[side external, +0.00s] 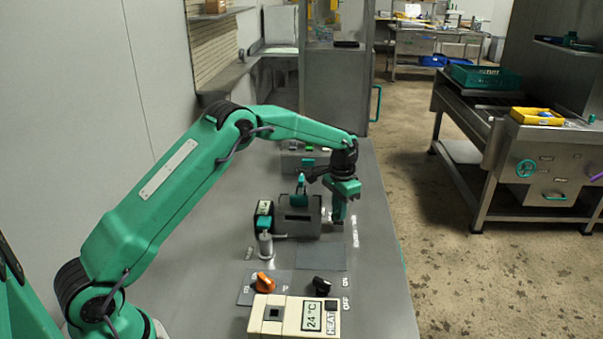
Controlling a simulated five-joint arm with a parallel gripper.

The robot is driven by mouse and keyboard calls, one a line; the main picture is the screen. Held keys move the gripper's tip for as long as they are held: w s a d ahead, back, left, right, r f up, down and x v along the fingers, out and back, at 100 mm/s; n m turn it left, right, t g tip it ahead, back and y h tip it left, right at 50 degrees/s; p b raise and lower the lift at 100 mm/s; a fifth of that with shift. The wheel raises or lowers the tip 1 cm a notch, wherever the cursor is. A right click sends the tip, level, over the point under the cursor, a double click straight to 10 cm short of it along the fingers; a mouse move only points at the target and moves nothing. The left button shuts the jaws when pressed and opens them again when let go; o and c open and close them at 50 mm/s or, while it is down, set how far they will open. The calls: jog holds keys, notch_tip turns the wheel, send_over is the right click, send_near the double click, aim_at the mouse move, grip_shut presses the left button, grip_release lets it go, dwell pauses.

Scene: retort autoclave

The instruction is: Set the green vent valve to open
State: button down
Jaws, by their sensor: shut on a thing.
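The small grey retort (298,216) stands on the grey bench, with a teal lever (300,190) upright on its top. My gripper (340,219) points down at the right end of the retort, beside pale lettering (355,232) on the bench. Its jaws are shut on what looks like the green vent valve's handle. The fingers hide most of the handle, and their green is close in colour, so I cannot tell which way the valve is set.
An orange knob (265,283) and a black knob (322,286) sit in front of the retort, behind a cream heater box (294,316) reading 24 °C. A pale post (265,246) stands at the retort's left. A switch box (304,161) is behind.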

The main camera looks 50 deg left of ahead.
jog(key=shift+r, duration=0.1)
dwell(0.4)
jog(key=c, duration=1.4)
grip_release()
jog(key=shift+c, duration=0.2)
jog(key=shift+r, duration=3.9)
